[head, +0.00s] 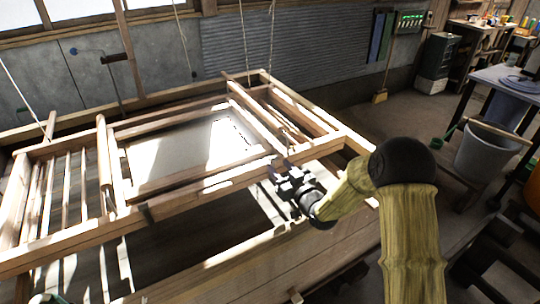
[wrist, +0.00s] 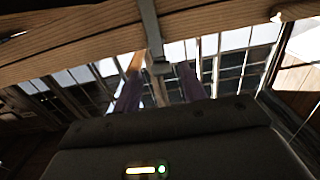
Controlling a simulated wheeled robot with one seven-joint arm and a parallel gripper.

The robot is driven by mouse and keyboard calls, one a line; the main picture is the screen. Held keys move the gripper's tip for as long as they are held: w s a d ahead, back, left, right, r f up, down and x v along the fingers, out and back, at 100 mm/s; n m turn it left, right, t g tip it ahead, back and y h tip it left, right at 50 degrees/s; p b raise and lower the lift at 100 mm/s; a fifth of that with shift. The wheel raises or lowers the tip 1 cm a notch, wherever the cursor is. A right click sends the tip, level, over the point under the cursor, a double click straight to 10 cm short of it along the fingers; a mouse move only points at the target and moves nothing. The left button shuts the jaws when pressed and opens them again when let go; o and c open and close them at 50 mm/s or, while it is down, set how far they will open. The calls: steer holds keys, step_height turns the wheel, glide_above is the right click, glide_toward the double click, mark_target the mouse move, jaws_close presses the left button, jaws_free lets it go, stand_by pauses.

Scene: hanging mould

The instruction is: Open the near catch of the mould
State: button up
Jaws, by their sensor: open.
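The mould (head: 205,190) is a wooden frame hanging level on cords over a wooden vat. My gripper (head: 283,176) is at the near rail of the mould, right of its middle, reaching up from below. In the wrist view my gripper (wrist: 160,84) shows two dark purplish fingers, spread apart. A grey metal strip, seemingly the near catch (wrist: 151,30), crosses the wooden rail (wrist: 75,45) and ends in a small block between or just beyond the fingertips. I cannot tell whether the fingers touch it. In the head view my gripper hides most of the catch.
The vat's near wall (head: 255,262) lies below the mould and close to my arm. Cords (head: 243,40) run up from the frame. A grey bucket (head: 487,150) and a table (head: 505,80) stand at the right. Open floor lies behind the mould's right end.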

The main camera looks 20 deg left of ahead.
steer(key=p+x, duration=0.1)
steer(key=x, duration=0.6)
jaws_close()
